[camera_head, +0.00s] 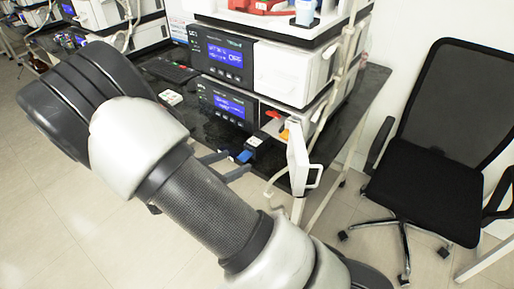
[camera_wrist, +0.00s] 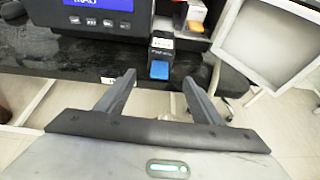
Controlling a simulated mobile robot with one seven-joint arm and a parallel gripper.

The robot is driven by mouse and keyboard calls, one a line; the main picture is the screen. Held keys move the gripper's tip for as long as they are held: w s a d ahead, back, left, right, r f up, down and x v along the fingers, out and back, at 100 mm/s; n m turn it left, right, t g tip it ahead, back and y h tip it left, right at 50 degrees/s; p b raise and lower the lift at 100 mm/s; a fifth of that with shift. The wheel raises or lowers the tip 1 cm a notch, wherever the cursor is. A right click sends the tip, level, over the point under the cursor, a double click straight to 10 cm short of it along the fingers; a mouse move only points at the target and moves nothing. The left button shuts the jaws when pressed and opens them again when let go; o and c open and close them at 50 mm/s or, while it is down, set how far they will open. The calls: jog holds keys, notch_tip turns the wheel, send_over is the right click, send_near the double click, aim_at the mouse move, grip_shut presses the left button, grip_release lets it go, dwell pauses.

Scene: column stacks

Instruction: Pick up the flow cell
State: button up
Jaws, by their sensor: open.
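A small black block with a blue face, which looks like the flow cell (camera_wrist: 160,68), sits at the front edge of the black bench in the wrist view. In the head view its blue part (camera_head: 245,156) shows just past my fingers. My gripper (camera_wrist: 158,84) is open and empty, its two fingers spread to either side of the block's line and short of it. In the head view my gripper (camera_head: 234,164) is partly hidden behind my arm. I cannot tell whether a fingertip touches the block.
Stacked instruments with lit screens (camera_head: 228,55) stand behind on the black bench (camera_head: 345,110). A white framed panel (camera_head: 298,160) stands close on the right, as do small orange and white items (camera_wrist: 194,14). An office chair (camera_head: 430,190) is at the far right.

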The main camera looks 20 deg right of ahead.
aim_at(243, 157)
jog(key=b+x, duration=0.1)
jog(key=x, duration=0.5)
jog(key=shift+w+d+b, duration=0.15)
jog(key=shift+w+b, duration=0.05)
jog(key=shift+b, duration=0.1)
jog(key=c, duration=1.4)
jog(key=shift+r, duration=0.1)
